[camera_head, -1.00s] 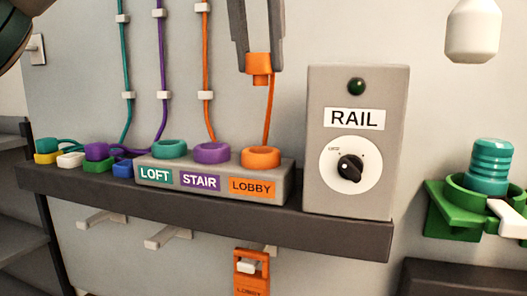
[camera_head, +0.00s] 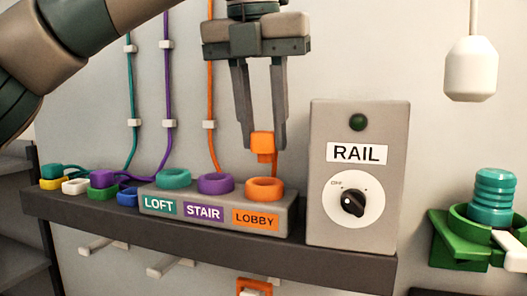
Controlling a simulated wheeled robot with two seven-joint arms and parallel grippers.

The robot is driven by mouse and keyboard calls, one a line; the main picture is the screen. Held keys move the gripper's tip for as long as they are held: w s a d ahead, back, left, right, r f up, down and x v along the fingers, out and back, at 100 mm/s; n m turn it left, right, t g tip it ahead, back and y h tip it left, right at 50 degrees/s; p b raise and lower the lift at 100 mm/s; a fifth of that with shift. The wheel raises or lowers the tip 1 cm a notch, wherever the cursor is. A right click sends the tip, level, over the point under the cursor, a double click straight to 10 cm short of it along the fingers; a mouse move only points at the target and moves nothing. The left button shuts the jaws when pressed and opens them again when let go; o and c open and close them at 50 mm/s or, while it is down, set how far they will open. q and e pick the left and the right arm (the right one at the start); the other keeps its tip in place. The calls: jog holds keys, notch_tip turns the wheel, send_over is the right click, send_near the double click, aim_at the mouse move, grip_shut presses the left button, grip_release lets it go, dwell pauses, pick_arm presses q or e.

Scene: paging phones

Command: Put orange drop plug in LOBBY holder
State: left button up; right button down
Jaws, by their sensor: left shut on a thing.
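The orange drop plug (camera_head: 263,143) is between the fingertips of my left gripper (camera_head: 260,138), which is shut on it. It hangs upright just above the LOBBY holder (camera_head: 265,188), an orange ring at the right end of the grey block, with a small gap between them. A short length of orange cord runs down from the plug toward the ring. The orange LOBBY label (camera_head: 255,219) is on the block's front. My right gripper is not in view.
The STAIR ring (camera_head: 215,183) and LOFT ring (camera_head: 173,178) sit left of LOBBY. The RAIL box (camera_head: 320,215) stands close on the right. Coloured plugs (camera_head: 102,178) lie at the shelf's left. A white pendant (camera_head: 470,70) hangs at upper right.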

aim_at(263, 153)
pick_arm(q)
jog(key=shift+a+f+p, duration=0.1)
jog(key=shift+f+p, duration=0.6)
jog(key=shift+f, duration=1.15)
jog(key=shift+f+b, duration=0.35)
jog(key=shift+b, duration=0.1)
jog(key=o, duration=1.1)
jog(key=shift+c, duration=0.2)
jog(key=shift+r, duration=0.2)
